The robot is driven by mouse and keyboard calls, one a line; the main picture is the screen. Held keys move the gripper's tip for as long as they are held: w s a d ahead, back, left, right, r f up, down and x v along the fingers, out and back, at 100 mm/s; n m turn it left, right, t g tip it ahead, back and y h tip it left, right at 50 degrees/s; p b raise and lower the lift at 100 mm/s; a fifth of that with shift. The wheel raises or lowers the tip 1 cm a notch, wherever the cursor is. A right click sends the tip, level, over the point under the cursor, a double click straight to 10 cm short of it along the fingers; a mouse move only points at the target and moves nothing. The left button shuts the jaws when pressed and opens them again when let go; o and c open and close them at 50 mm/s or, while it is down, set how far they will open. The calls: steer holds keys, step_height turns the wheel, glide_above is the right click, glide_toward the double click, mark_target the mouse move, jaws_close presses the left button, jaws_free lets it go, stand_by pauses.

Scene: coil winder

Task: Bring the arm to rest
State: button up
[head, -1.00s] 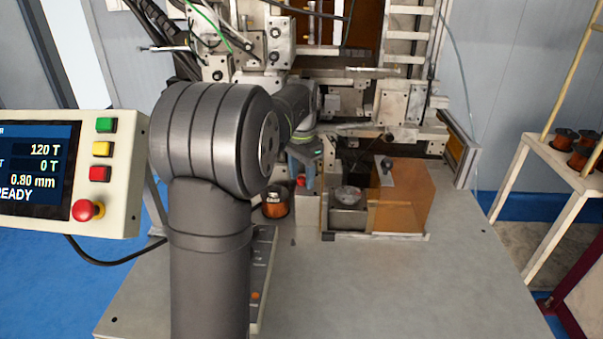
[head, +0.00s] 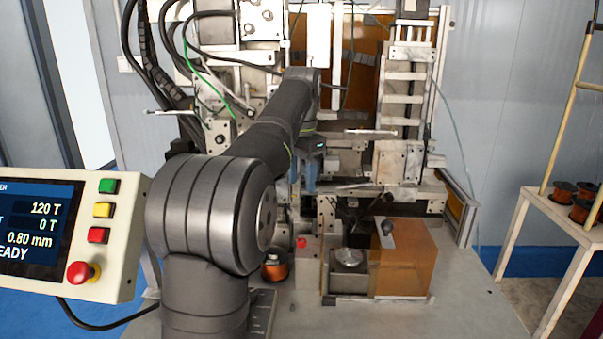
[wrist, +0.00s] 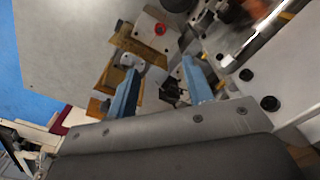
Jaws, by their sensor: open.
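My gripper (head: 309,185) hangs from my raised arm in front of the coil winder (head: 405,150), above the bench. Its blue fingers point down. In the wrist view my gripper (wrist: 158,64) shows two blue fingers spread apart with nothing between them. Below the fingers, the wrist view shows the bench top (wrist: 70,45) and parts on it, clear of the fingers. In the head view my arm's links partly hide the machine's left side.
To the right are a metal bin (head: 348,280) and an orange translucent box (head: 402,262). A control panel (head: 110,240) stands at left. A rack with spools (head: 560,210) is at right.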

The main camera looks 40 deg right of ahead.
mark_target(301, 240)
steer(key=shift+r, duration=0.5)
steer(key=shift+f, duration=0.15)
step_height(301, 240, down, 17)
steer(key=shift+f, duration=0.1)
steer(key=shift+r, duration=0.25)
stand_by(0.4)
steer(key=shift+r, duration=0.1)
